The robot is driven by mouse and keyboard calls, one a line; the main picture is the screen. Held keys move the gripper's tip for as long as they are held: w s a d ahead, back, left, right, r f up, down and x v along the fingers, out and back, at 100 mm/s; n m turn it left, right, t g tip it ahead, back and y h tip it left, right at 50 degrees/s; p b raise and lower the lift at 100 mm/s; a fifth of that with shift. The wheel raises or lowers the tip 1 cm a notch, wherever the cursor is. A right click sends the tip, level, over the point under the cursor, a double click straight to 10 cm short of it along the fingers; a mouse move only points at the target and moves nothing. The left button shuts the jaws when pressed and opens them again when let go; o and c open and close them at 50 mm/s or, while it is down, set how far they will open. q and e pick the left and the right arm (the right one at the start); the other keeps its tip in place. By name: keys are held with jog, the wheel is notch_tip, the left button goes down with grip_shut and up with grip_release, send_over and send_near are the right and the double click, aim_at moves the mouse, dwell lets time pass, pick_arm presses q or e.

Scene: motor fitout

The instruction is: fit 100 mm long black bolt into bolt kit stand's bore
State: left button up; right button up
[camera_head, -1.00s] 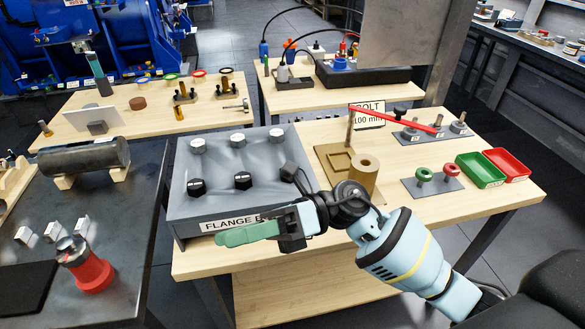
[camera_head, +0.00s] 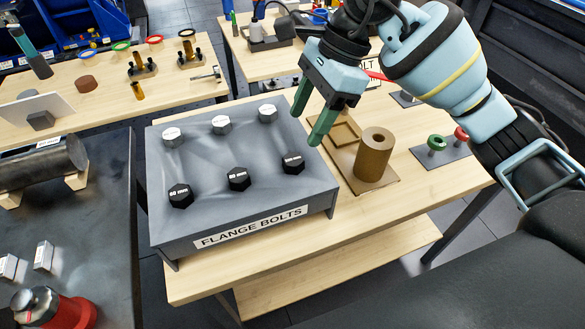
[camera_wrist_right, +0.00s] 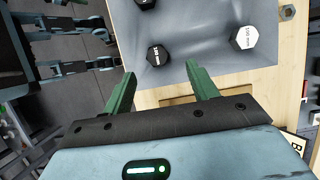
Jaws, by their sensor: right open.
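The grey FLANGE BOLTS rack (camera_head: 160,228) holds a back row of silver bolts and a front row of black bolts. The front-right black bolt (camera_head: 292,163) seems to be the 100 mm one, though its label is too small to read surely. A black bolt head (camera_wrist_right: 158,55) lies just beyond my fingertips in the wrist view. My right gripper (camera_head: 311,124) is open and empty above the rack's right side; its two green fingers are apart in the wrist view (camera_wrist_right: 160,73). A brown cylinder with a top bore (camera_head: 374,158), apparently the bolt kit stand, is upright at right. My left gripper is out of view.
A plate with green and red knobs (camera_head: 443,156) is farther right. A dark bench with a red device (camera_head: 60,312) stands at left. The front table strip is clear.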

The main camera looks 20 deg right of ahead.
aim_at(294, 159)
jog(key=shift+x, duration=1.25)
jog(key=shift+s+f, duration=0.15)
jog(key=shift+f, duration=0.3)
jog(key=x, duration=0.3)
jog(key=shift+s+d+f+p, duration=0.15)
jog(key=shift+s+f+p, duration=0.05)
jog(key=shift+p, duration=0.15)
jog(key=shift+a+f, duration=0.25)
jog(key=shift+f, duration=0.3)
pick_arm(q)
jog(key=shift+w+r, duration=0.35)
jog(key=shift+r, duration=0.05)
pick_arm(e)
jog(key=shift+c, duration=0.3)
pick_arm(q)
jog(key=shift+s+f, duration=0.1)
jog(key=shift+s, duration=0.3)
pick_arm(e)
grip_shut()
